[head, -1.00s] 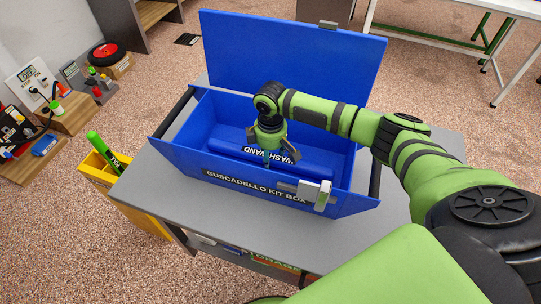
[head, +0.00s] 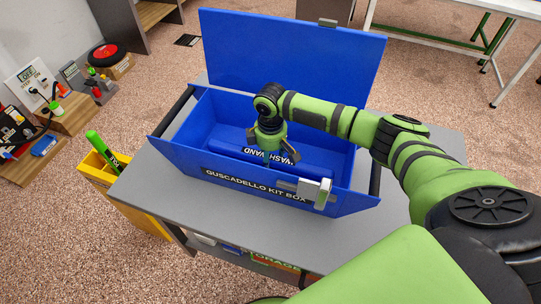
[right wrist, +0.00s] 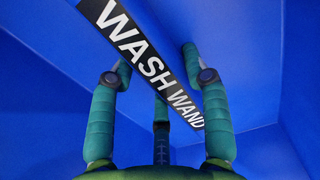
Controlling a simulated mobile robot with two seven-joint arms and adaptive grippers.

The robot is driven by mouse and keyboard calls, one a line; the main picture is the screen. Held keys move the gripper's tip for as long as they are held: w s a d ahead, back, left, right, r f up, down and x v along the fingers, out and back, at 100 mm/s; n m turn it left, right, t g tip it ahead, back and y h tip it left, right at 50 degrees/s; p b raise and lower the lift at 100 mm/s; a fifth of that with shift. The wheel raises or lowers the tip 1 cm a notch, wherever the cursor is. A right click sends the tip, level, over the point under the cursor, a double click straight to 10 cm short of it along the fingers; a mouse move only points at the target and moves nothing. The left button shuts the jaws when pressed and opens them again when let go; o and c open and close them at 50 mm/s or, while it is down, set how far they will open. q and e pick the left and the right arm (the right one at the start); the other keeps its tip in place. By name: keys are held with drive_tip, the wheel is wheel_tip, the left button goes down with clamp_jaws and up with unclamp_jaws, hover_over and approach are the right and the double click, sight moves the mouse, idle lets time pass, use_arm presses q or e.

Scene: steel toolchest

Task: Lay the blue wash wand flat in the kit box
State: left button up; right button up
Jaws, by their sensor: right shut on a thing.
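The blue wash wand (head: 232,154) lies lengthwise and about level inside the open blue kit box (head: 190,158). It carries a black label reading WASH WAND, which also crosses the right wrist view (right wrist: 145,58). My right gripper (head: 269,150) reaches down into the box and is shut on the wand near its middle. In the right wrist view its green fingers (right wrist: 160,85) stand on both sides of the label. Blue on blue hides whether the wand touches the box floor. My left gripper is out of view.
The kit box's raised lid (head: 290,62) stands behind the box, with a latch (head: 318,193) on the front wall. The box sits on a grey table (head: 240,232). A yellow bin (head: 98,172) with a green marker-like item (head: 103,147) stands at left.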

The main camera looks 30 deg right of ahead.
drive_tip(key=shift+s+f, duration=0.2)
drive_tip(key=shift+f, duration=0.15)
drive_tip(key=shift+s+a+f, duration=0.1)
drive_tip(key=shift+s+f, duration=0.15)
drive_tip(key=shift+f, duration=0.15)
drive_tip(key=o, duration=1.9)
drive_tip(key=shift+f, duration=0.1)
drive_tip(key=shift+w+f, duration=0.15)
drive_tip(key=shift+w, duration=0.15)
drive_tip(key=shift+w+r+p, duration=0.1)
drive_tip(key=shift+r+p, duration=0.8)
drive_tip(key=shift+r, duration=0.3)
drive_tip(key=shift+r+p, duration=4.1)
drive_tip(key=shift+p, duration=0.55)
